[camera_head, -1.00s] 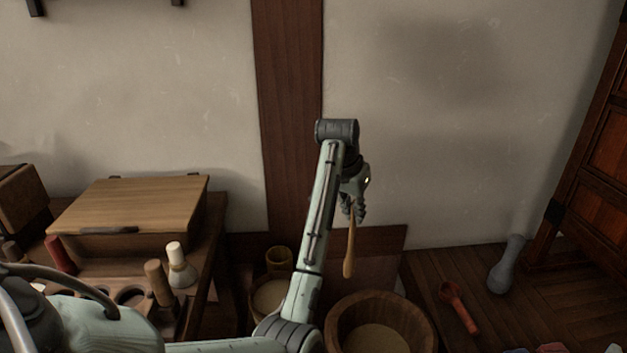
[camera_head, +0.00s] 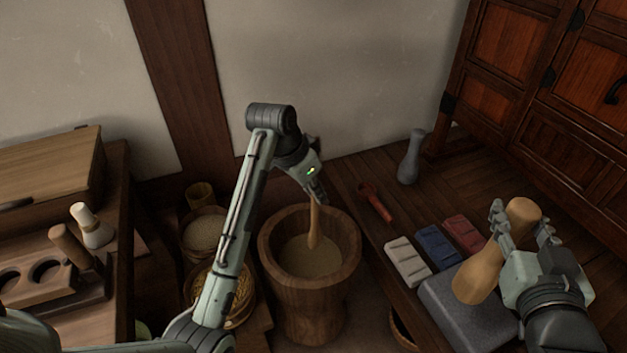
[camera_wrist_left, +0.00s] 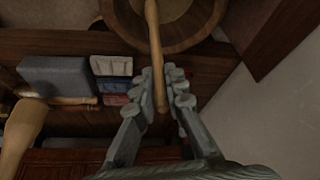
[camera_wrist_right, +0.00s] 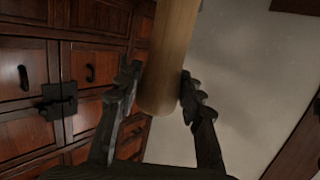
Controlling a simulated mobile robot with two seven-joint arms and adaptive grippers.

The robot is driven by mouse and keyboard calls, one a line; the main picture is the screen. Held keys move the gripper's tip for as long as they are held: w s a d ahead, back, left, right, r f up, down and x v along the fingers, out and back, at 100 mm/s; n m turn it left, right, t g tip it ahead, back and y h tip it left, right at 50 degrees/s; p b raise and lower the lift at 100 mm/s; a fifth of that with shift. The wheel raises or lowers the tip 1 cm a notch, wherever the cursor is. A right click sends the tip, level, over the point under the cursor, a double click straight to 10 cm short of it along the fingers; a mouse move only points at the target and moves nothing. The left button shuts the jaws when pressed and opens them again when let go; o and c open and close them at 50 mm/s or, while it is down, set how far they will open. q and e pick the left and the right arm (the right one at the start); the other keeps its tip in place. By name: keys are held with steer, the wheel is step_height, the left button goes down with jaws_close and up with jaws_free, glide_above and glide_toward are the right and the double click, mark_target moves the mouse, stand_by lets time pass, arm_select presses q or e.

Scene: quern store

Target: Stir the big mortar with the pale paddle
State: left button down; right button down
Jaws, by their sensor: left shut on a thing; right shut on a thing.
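The big wooden mortar (camera_head: 306,302) stands on the floor in the middle of the head view, with pale meal inside. My left gripper (camera_head: 318,201) is above the mortar and shut on the handle of the pale paddle (camera_head: 314,228). The paddle hangs nearly upright with its lower end inside the mortar, at or close to the meal; I cannot tell how deep it goes. In the left wrist view the paddle (camera_wrist_left: 155,45) runs between the fingers toward the mortar (camera_wrist_left: 205,22). My right gripper (camera_head: 523,232) is shut on a thick wooden pestle (camera_head: 483,272), also seen in the right wrist view (camera_wrist_right: 170,60).
Right of the mortar, a low wooden bench holds a grey stone block (camera_head: 460,318), white (camera_head: 407,262), blue (camera_head: 437,246) and red blocks (camera_head: 464,234), a red spoon (camera_head: 377,203) and a grey pestle (camera_head: 411,158). Left are a grain bowl (camera_head: 205,233) and basket (camera_head: 240,300).

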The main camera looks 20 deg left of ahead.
mark_target(313, 226)
arm_select(q)
steer(key=shift+f, duration=6.75)
arm_select(e)
steer(key=shift+r, duration=0.15)
arm_select(q)
steer(key=shift+w+d, duration=0.1)
